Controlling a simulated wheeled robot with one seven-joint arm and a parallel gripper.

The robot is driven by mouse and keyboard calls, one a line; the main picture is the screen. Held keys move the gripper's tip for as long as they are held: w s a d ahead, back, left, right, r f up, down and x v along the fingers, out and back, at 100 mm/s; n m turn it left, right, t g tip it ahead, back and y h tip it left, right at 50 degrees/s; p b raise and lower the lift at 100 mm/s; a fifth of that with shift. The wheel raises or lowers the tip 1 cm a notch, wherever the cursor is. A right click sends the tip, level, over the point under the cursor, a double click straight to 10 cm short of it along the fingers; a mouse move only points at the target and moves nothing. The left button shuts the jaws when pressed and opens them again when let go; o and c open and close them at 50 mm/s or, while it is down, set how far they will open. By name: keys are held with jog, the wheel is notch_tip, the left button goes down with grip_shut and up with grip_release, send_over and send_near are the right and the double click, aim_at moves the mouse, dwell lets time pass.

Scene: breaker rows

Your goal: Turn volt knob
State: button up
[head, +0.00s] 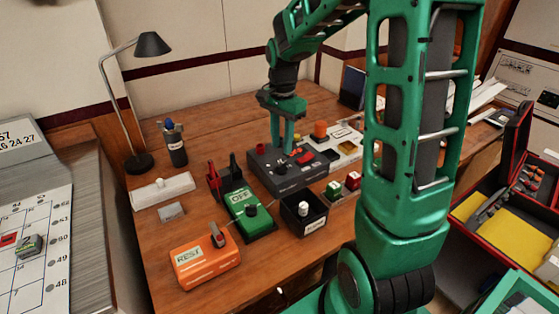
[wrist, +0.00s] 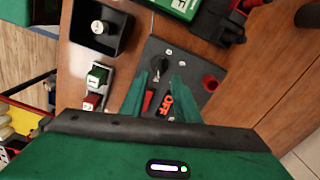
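A dark grey box (head: 265,178) stands on the wooden table and carries a black knob (head: 281,169). No volt label is readable on it. In the wrist view the black knob (wrist: 161,63) lies just beyond the fingertips, near the middle of the gap. A red button (wrist: 209,83), a red lever (wrist: 148,101) and a red OFF display (wrist: 166,104) share the box's top. My gripper (head: 283,148) points down over the box. In the wrist view its green fingers (wrist: 160,82) are apart with nothing held. Whether they touch the knob cannot be told.
A green box (head: 243,205) reading OFF, an orange box (head: 205,265) reading REST and a black bin (head: 305,222) stand in front. Green and red blocks sit right of the bin.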

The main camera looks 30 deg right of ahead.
aim_at(282, 164)
notch_tip(282, 164, down, 7)
dwell(0.3)
grip_shut()
